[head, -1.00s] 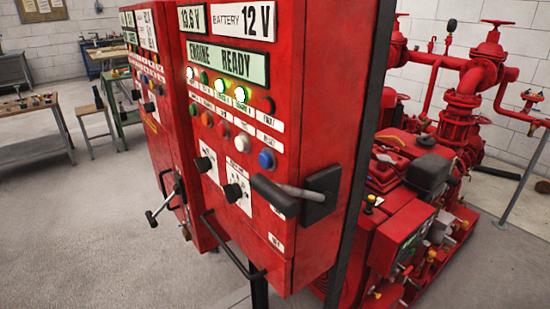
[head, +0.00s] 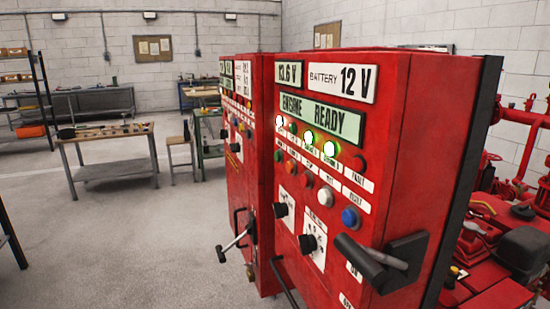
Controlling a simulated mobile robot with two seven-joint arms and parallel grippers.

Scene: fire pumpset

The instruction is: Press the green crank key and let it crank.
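The red engine control panel (head: 400,130) stands right of centre in the head view, with a lit "ENGINE READY" display (head: 318,117). A row of push buttons crosses its front. The leftmost is a green button (head: 280,156), which appears to be the crank key, though its label is too small to read. Right of it are an orange-red button (head: 291,167), a red button (head: 306,179), a white button (head: 326,197) and a blue button (head: 350,218). Nothing touches the buttons. Neither of my grippers is in view.
A black lever handle (head: 370,262) juts from the panel's lower right, and black knobs (head: 308,243) sit below the buttons. A second red cabinet (head: 240,180) adjoins at left. Red pump machinery (head: 500,235) stands at right. A workbench (head: 105,133) stands at left, with clear floor before it.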

